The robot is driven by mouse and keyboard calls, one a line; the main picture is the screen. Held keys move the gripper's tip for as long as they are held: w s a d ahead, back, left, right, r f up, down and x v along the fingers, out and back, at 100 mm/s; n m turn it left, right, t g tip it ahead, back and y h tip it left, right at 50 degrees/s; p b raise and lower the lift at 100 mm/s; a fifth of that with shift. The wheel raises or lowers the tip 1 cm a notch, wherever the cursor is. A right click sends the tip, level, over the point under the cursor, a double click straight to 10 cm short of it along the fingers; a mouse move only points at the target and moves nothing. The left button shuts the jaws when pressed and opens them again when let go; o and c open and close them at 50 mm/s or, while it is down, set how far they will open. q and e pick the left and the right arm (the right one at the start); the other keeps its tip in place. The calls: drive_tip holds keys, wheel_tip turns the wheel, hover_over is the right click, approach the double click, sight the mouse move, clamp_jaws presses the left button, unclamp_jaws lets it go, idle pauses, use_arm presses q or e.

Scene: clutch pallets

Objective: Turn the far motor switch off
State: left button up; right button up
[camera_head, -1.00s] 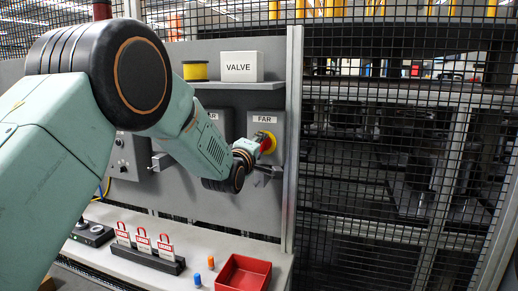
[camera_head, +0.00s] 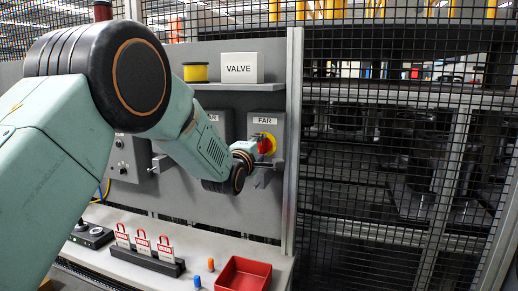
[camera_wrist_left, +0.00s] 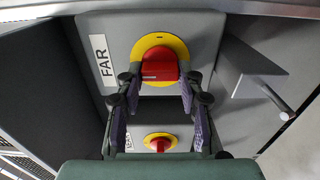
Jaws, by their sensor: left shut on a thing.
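The far motor switch is a red knob (camera_head: 264,144) on a yellow disc (camera_head: 271,137), on a grey box labelled FAR (camera_head: 265,120) on the panel. In the left wrist view the red knob (camera_wrist_left: 154,68) shows in front of its yellow disc (camera_wrist_left: 160,40), beside the FAR label (camera_wrist_left: 102,60). My left gripper (camera_wrist_left: 158,84) has a finger on either side of the knob and is shut on it. In the head view the left gripper (camera_head: 266,160) is small and partly hidden by its wrist. My right gripper is not in view.
A second red and yellow switch (camera_wrist_left: 159,144) shows lower in the wrist view. Below the panel are red padlocks (camera_head: 143,243), a red bin (camera_head: 244,274) and small pegs. A metal post (camera_head: 293,140) and mesh fence stand right of the switch.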

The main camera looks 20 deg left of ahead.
use_arm(q)
drive_tip(key=o, duration=1.2)
drive_tip(key=shift+c, duration=0.2)
drive_tip(key=s, duration=1.2)
drive_tip(key=shift+a, duration=0.2)
